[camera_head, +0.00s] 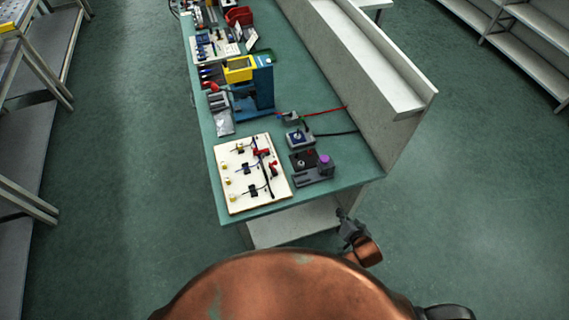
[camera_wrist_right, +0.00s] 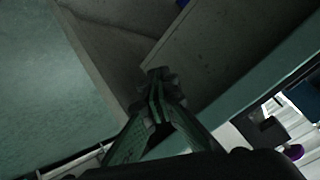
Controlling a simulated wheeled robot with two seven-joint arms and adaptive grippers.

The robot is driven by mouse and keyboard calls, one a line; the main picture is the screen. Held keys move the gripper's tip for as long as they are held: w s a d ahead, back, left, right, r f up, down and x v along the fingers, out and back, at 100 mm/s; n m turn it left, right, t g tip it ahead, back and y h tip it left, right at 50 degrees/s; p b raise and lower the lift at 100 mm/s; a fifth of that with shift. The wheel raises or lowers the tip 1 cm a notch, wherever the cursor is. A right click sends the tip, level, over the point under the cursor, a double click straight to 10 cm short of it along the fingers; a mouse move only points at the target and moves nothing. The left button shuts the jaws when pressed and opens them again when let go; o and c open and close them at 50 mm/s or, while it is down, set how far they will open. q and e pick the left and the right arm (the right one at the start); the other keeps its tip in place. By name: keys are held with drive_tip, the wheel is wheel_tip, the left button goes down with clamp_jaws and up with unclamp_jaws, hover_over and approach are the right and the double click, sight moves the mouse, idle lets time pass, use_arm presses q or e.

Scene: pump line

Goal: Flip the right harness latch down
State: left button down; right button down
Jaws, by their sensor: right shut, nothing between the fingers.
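A white harness board (camera_head: 233,200) lies at the near end of the green bench. It carries dark cables, black clips and small yellow-white parts. Two red pieces sit on its right side, an upper one (camera_head: 261,152) and a lower one (camera_head: 273,168). They may be the latches; their position is too small to tell. My right gripper (camera_head: 342,214) is beyond the bench's near right corner, apart from the board. In the right wrist view its fingers (camera_wrist_right: 157,82) are together and empty. My left gripper is out of view.
A grey fixture with a purple knob (camera_head: 326,160) and a blue-grey box (camera_head: 299,138) stand right of the board. A blue and yellow machine (camera_head: 262,85) stands farther back. A pale upright panel (camera_head: 405,130) borders the bench's right side. Floor is open on both sides.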

drive_tip(key=w+a+r+m+t+y, duration=0.1)
drive_tip(key=w+a+r+t+y, duration=0.1)
drive_tip(key=a+r, duration=0.5)
drive_tip(key=w+a+r+m+t+y, duration=0.2)
drive_tip(key=a+r, duration=0.5)
drive_tip(key=r, duration=0.6)
drive_tip(key=w+y, duration=0.1)
drive_tip(key=y, duration=0.1)
drive_tip(key=shift+w+r+t+y, duration=0.2)
drive_tip(key=shift+r+t+y, duration=0.1)
drive_tip(key=shift+r, duration=0.1)
drive_tip(key=shift+w, duration=0.1)
drive_tip(key=shift+w+a+f+b, duration=0.1)
drive_tip(key=shift+w+a+f, duration=0.3)
drive_tip(key=shift+w+a, duration=0.95)
drive_tip(key=shift+w+a+f+b, duration=0.1)
drive_tip(key=shift+w+a+f, duration=0.25)
drive_tip(key=shift+w+a, duration=0.95)
drive_tip(key=shift+w+a+f+b, duration=0.1)
drive_tip(key=shift+w+a+f, duration=0.3)
drive_tip(key=shift+w+a, duration=0.95)
drive_tip(key=shift+s, duration=0.2)
